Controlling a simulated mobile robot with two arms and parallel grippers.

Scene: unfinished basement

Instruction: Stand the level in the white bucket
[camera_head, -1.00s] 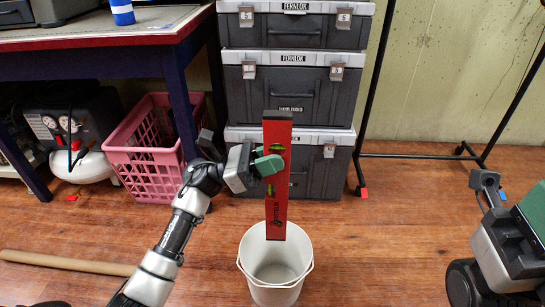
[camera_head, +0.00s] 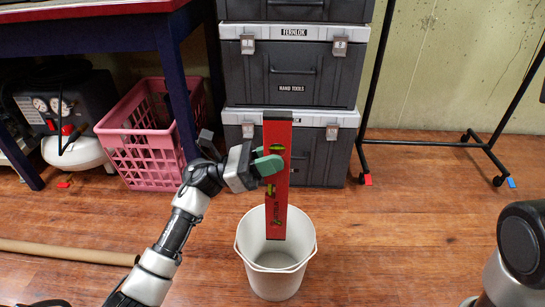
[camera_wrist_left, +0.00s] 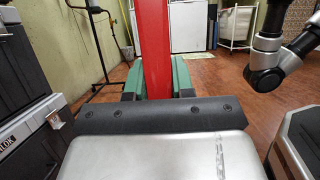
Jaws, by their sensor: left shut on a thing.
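The red level (camera_head: 277,185) is upright in the head view, with its lower end at the white bucket's mouth, in front of the inner back wall. The white bucket (camera_head: 276,275) stands on the wooden floor, and its bottom shows empty. My left gripper (camera_head: 272,163) is shut on the level around its middle. In the left wrist view the level (camera_wrist_left: 154,50) rises between the green fingers (camera_wrist_left: 157,78). My right arm shows at the right edge of the head view, but its gripper fingers are not visible there.
Stacked grey tool boxes (camera_head: 292,75) stand behind the bucket. A pink basket (camera_head: 150,140) and an air compressor (camera_head: 75,125) sit at the left by the workbench (camera_head: 85,37). A cardboard tube (camera_head: 65,252) lies on the floor. Floor right of the bucket is clear.

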